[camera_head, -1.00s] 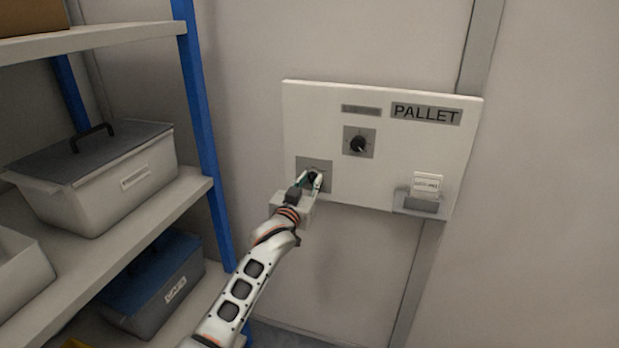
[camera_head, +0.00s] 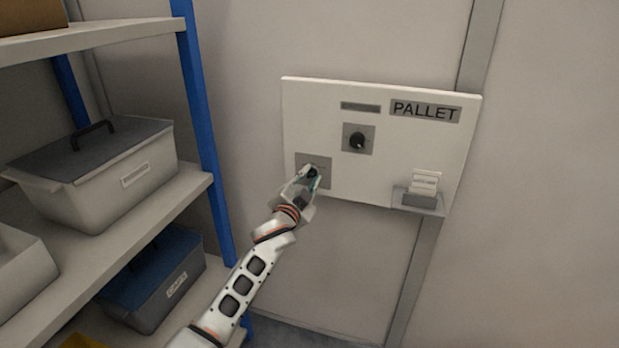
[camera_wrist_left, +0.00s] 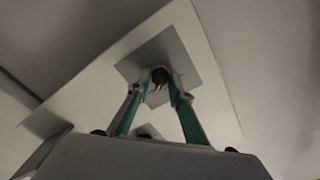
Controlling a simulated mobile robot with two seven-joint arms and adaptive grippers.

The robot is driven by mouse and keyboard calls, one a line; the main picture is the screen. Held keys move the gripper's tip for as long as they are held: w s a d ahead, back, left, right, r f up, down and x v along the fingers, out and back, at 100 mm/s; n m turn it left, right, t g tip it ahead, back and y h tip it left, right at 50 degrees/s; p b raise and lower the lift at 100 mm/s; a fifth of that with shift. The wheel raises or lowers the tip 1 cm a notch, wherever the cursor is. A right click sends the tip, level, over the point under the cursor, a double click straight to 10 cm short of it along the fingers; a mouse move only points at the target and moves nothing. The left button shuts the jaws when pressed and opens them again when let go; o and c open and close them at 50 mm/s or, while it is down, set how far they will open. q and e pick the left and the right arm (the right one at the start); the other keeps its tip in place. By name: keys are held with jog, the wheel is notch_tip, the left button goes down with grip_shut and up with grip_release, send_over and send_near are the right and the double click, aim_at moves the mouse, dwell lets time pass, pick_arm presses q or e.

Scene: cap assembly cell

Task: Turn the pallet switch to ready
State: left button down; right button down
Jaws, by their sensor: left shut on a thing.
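The white pallet panel (camera_head: 440,150) hangs on the wall with a "PALLET" label at its upper right. A black knob (camera_head: 357,141) on a grey plate sits at its upper middle, untouched. A second dark knob (camera_head: 312,173) on a grey plate is at the lower left. My left gripper (camera_head: 308,180) is at this lower knob, shut on it. In the left wrist view the green-lined fingers (camera_wrist_left: 160,95) reach up on both sides of the dark knob (camera_wrist_left: 160,76). The fingers partly hide the knob, and its pointer direction cannot be read. My right gripper is not in view.
A small card holder (camera_head: 420,198) with a white card is at the panel's lower right. A shelf with a blue post (camera_head: 205,130) stands at the left, holding a lidded grey bin (camera_head: 110,190) and a blue bin (camera_head: 165,290). The wall right of the panel is clear.

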pick_arm(q)
jog(key=shift+r, duration=0.15)
dwell(0.3)
jog(key=c, duration=1.8)
grip_release()
jog(key=shift+s+a+f, duration=0.2)
jog(key=shift+s+a, duration=0.05)
jog(key=shift+s, duration=0.25)
jog(key=v, duration=1.1)
jog(key=shift+d+r, duration=0.1)
jog(key=shift+r, duration=0.05)
